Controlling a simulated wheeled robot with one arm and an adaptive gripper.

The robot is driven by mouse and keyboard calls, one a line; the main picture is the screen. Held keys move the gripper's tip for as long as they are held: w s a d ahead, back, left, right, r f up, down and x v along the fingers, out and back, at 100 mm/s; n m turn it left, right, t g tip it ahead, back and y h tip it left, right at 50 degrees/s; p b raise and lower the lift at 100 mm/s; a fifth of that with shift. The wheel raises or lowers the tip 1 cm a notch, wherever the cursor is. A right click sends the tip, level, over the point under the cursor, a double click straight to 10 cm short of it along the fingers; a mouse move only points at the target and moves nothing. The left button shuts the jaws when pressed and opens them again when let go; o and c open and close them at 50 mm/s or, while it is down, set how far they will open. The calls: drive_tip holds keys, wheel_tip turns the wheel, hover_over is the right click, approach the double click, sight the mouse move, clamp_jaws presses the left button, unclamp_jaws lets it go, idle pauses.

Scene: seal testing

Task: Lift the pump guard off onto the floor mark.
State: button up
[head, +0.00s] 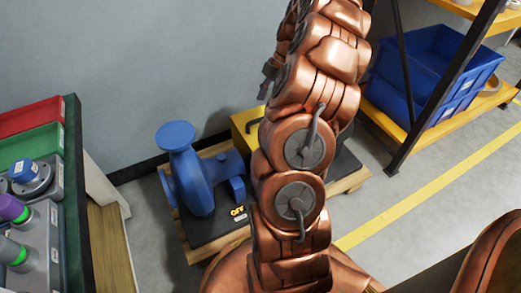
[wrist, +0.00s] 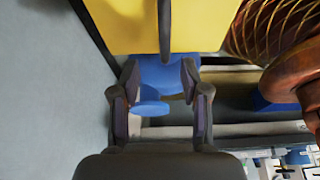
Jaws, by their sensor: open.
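The pump guard (head: 243,125) appears to be the yellow cover on the pump skid, beside the blue pump. My copper arm hides most of it in the head view. In the wrist view the yellow guard (wrist: 120,28) fills the top, with a dark handle bar (wrist: 165,28) across it. My gripper (wrist: 158,76) is open and empty, its two fingers spread left and right. The handle's near end lies between the fingertips in the picture; I cannot tell how far apart in depth. I cannot identify a separate floor mark.
The blue pump (head: 199,182) stands on a dark base over a wooden pallet (head: 349,183). A yellow stripe (head: 435,192) crosses the open floor at right. A rack with blue bins (head: 430,75) stands at upper right, and shelving with a green bin (head: 30,148) at left.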

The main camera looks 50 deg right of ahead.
drive_tip(key=shift+d+b+x, duration=0.1)
drive_tip(key=shift+b+x, duration=0.1)
drive_tip(key=shift+x, duration=0.5)
drive_tip(key=shift+d+b+x, duration=0.15)
drive_tip(key=shift+b+x, duration=0.05)
drive_tip(key=shift+x, duration=0.5)
drive_tip(key=shift+s+b+x, duration=0.15)
drive_tip(key=shift+b+x, duration=0.5)
drive_tip(key=shift+x, duration=0.7)
drive_tip(key=shift+s+b+x, duration=0.15)
drive_tip(key=shift+b+x, duration=0.45)
drive_tip(key=shift+x, duration=0.75)
drive_tip(key=shift+s, duration=0.1)
drive_tip(key=shift+c, duration=0.3)
clamp_jaws()
